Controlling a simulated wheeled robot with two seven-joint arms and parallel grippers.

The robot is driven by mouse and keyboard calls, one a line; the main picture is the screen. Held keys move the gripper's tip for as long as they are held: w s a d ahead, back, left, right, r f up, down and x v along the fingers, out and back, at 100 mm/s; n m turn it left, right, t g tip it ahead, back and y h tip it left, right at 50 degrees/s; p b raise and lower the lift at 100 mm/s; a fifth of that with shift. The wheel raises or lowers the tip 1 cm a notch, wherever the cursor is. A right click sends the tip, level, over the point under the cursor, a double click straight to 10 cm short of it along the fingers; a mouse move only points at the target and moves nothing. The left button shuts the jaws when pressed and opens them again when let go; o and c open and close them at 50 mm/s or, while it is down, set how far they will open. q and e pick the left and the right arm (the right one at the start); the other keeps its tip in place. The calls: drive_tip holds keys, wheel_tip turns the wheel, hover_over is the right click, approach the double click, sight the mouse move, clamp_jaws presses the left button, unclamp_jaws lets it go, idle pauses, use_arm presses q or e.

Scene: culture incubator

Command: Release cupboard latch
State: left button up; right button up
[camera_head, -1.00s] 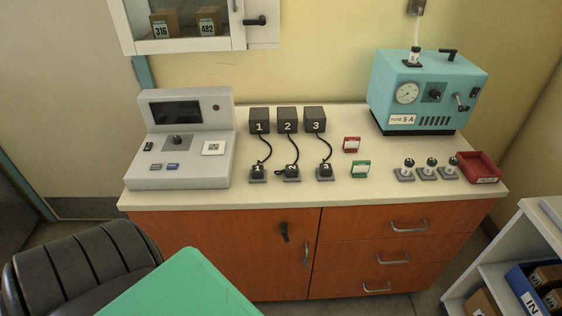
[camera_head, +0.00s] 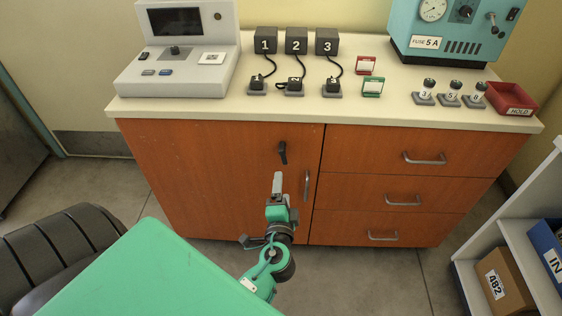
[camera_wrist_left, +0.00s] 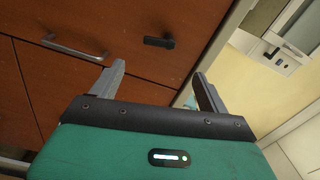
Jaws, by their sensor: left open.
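The cupboard latch (camera_head: 282,152) is a small black lever on the upper part of the orange-brown cupboard door (camera_head: 220,180). In the left wrist view the black latch (camera_wrist_left: 158,42) shows just beyond the gap between my fingers. My left gripper (camera_head: 278,183) is in front of the door, just below the latch in the head view. In the wrist view its two grey fingers (camera_wrist_left: 159,70) are spread with nothing between them, apart from the latch. The door's metal handle (camera_head: 306,186) is right of the gripper; it also shows in the wrist view (camera_wrist_left: 75,48). My right gripper is not in view.
Three drawers (camera_head: 400,185) with metal handles are right of the door. The countertop (camera_head: 300,112) above holds a grey console (camera_head: 180,75), several small devices and a red tray (camera_head: 510,100). A white shelf (camera_head: 510,220) stands at the right, a black chair (camera_head: 60,245) at the left.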

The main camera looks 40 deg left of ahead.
sight(283, 159)
use_arm(q)
drive_tip(key=p+x, duration=0.1)
drive_tip(key=x, duration=1.2)
drive_tip(key=shift+w+p, duration=0.2)
drive_tip(key=shift+p, duration=0.2)
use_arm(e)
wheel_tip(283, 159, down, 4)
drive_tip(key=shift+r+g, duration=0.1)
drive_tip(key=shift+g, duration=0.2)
use_arm(q)
drive_tip(key=shift+c, duration=0.2)
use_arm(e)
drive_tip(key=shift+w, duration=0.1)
use_arm(q)
drive_tip(key=c, duration=1)
drive_tip(key=shift+o, duration=0.3)
drive_tip(key=shift+m, duration=0.3)
drive_tip(key=shift+a+m, duration=0.1)
drive_tip(key=shift+m, duration=0.2)
drive_tip(key=shift+s+a+m+p, duration=0.1)
drive_tip(key=shift+m+p, duration=0.25)
drive_tip(key=shift+m, duration=0.25)
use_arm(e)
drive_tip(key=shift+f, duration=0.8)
